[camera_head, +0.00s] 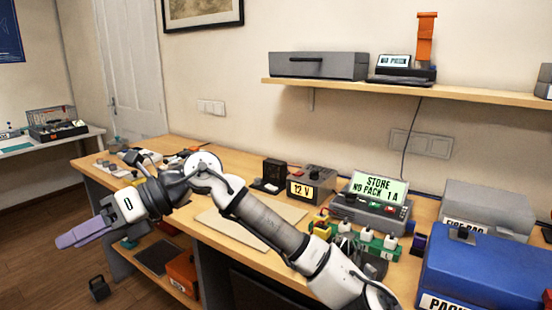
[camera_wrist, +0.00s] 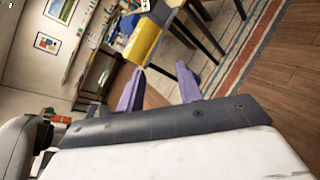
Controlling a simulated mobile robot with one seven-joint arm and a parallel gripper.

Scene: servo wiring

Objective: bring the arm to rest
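My gripper (camera_head: 80,236) is at the lower left in the head view, in front of the bench's left end and out over its front edge. Its purple fingers point left and slightly down. In the wrist view my gripper (camera_wrist: 160,84) shows two purple fingers standing apart with nothing held between them. My arm reaches from the lower right across the bench front to the left.
The wooden bench (camera_head: 268,222) bears a 12 V supply (camera_head: 312,184), a charger reading "STORE NO PACK 1 A" (camera_head: 374,202) and a blue case (camera_head: 480,272). An orange box (camera_head: 183,273) sits on the lower shelf. Floor (camera_head: 40,280) is open at left.

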